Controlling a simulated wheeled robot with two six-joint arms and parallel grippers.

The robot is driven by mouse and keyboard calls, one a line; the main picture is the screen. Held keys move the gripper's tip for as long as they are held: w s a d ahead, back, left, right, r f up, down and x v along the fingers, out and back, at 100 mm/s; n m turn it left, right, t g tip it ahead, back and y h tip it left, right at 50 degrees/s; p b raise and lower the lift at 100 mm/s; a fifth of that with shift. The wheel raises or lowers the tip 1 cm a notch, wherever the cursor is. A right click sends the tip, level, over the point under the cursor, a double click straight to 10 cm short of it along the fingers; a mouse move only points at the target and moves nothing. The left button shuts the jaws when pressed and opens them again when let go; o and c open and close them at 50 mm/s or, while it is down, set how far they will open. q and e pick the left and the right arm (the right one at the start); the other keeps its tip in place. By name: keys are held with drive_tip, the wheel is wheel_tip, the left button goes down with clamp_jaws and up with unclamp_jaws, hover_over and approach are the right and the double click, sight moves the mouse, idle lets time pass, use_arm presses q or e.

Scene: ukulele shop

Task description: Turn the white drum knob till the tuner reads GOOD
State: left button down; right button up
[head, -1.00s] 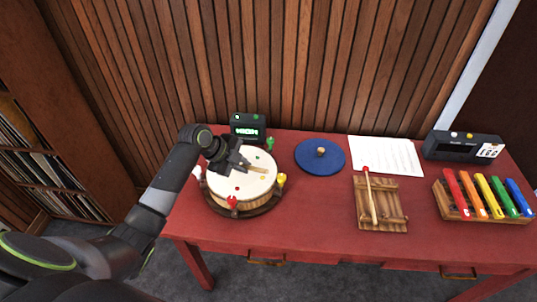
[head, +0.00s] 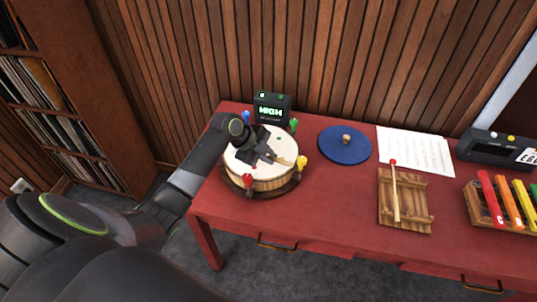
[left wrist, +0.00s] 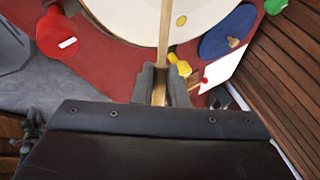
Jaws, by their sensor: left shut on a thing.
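The round drum (head: 246,158) with a pale head stands on the red table; it also shows in the left wrist view (left wrist: 205,12). Red (head: 248,182), yellow (head: 302,162), green (head: 293,125) and blue (head: 246,117) knobs ring it. The white knob is not visible; my left arm covers the drum's left side. The tuner (head: 272,108) behind the drum appears to read HIGH in green. My left gripper (head: 271,157) is over the drum head, shut on a thin wooden stick (left wrist: 164,40) that points away from the fingers. My right gripper is not in view.
A blue disc (head: 345,152) with a small knob, a paper sheet (head: 428,150), a wooden block with a red-tipped mallet (head: 395,190), a dark clock-like device (head: 490,148) and coloured bars (head: 508,203) lie to the right. A slatted wall stands behind. Table is bare near the front.

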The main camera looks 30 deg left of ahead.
use_arm(q)
drive_tip(key=shift+r, duration=0.2)
drive_tip(key=shift+r+p, duration=0.95)
drive_tip(key=shift+r, duration=0.1)
drive_tip(key=shift+f, duration=0.1)
drive_tip(key=shift+f, duration=0.15)
wheel_tip(320, 180, down, 3)
drive_tip(key=shift+r+b, duration=0.2)
drive_tip(key=shift+b, duration=1.05)
wheel_tip(320, 180, up, 6)
drive_tip(key=p, duration=0.5)
drive_tip(key=shift+r, duration=0.2)
drive_tip(key=shift+f, duration=0.1)
